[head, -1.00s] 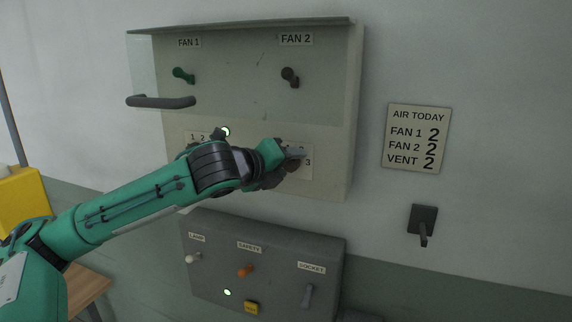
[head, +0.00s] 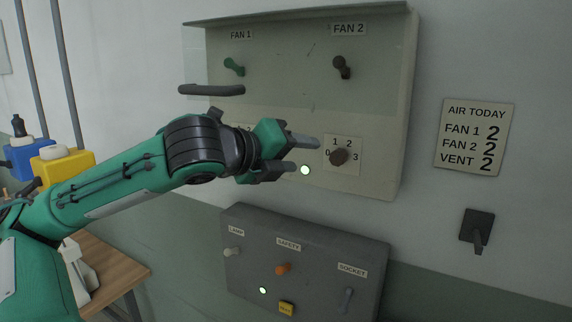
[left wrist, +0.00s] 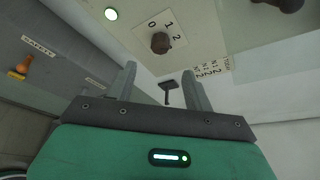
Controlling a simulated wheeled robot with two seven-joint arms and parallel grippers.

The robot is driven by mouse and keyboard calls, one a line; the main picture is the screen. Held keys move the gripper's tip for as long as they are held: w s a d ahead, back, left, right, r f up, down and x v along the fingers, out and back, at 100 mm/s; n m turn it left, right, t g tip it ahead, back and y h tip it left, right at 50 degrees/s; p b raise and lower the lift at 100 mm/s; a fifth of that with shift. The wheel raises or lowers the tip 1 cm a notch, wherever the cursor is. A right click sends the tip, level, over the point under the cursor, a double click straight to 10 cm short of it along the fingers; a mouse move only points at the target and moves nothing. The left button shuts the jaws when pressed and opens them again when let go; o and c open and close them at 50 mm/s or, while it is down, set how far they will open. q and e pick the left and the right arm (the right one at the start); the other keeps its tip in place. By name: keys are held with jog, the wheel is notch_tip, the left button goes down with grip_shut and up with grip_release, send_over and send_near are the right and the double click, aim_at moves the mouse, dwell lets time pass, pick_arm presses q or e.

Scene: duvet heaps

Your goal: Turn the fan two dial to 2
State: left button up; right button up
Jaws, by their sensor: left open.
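The fan two dial (head: 340,157) is a dark brown knob on a white plate marked 0 to 3, low on the right of the panel under the FAN 2 label. It also shows in the left wrist view (left wrist: 160,43), beyond the fingers. I cannot tell surely which number it points to. My left gripper (head: 306,155) is open and empty, just left of the dial and apart from it. Its two fingers also show in the left wrist view (left wrist: 158,85). My left arm mostly hides the fan one dial plate. My right gripper is not in view.
A clear cover with a dark handle (head: 212,90) is over the upper switches. A green light (head: 305,170) glows beside the dial. A grey box (head: 305,262) with several controls is below. A sign (head: 475,137) reading FAN 2 2 hangs right. A black wall switch (head: 477,230) is lower right.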

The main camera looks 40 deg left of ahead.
pick_arm(q)
jog(key=shift+v, duration=1.2)
